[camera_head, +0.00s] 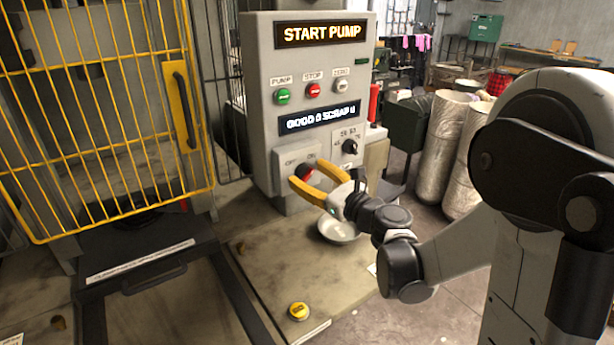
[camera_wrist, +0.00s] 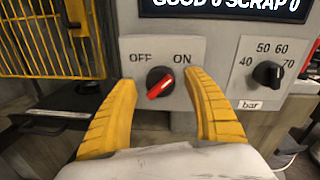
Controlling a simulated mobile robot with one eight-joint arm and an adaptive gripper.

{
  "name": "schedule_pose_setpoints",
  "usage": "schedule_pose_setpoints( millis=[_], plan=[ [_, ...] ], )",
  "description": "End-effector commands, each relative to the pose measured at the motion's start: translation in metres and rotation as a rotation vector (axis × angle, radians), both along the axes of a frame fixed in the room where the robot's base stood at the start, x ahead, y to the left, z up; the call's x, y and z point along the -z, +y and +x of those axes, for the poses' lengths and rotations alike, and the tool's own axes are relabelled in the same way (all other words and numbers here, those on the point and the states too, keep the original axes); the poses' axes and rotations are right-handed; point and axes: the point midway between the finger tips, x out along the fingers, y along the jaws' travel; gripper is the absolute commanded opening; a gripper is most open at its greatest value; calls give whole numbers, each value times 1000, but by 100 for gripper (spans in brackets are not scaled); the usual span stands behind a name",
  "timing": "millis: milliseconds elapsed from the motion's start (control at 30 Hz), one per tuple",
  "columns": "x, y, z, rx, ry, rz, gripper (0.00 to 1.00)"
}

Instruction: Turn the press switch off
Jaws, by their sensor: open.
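The press switch is a rotary knob with a red handle (camera_wrist: 160,87) on a grey plate marked OFF at left and ON at right. Its handle is slanted, with its upper right end toward ON. In the head view the red knob (camera_head: 305,173) sits low on the grey control box. My gripper (camera_wrist: 161,79) has its two yellow fingers spread, one on each side of the knob in the picture. In the head view my gripper (camera_head: 308,172) is close in front of the switch plate. I cannot tell whether the fingers touch it.
A black dial (camera_wrist: 267,74) marked bar is right of the switch. Green, red and white buttons (camera_head: 313,90) sit above it, under a START PUMP display (camera_head: 322,34). A yellow cage door (camera_head: 95,110) stands left.

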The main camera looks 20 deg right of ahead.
Motion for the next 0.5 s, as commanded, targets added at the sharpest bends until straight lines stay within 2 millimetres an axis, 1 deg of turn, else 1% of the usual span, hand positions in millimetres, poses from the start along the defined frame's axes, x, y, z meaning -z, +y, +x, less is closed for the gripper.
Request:
schedule_pose_setpoints(
  millis=[100,367,400,467,500],
  plan=[
    [0,3,6,0,0,0,59],
    [0,3,7,0,0,-1,59],
    [0,3,6,0,0,-1,49],
    [0,3,6,0,0,-1,30],
    [0,3,6,0,0,-1,18]
  ],
)
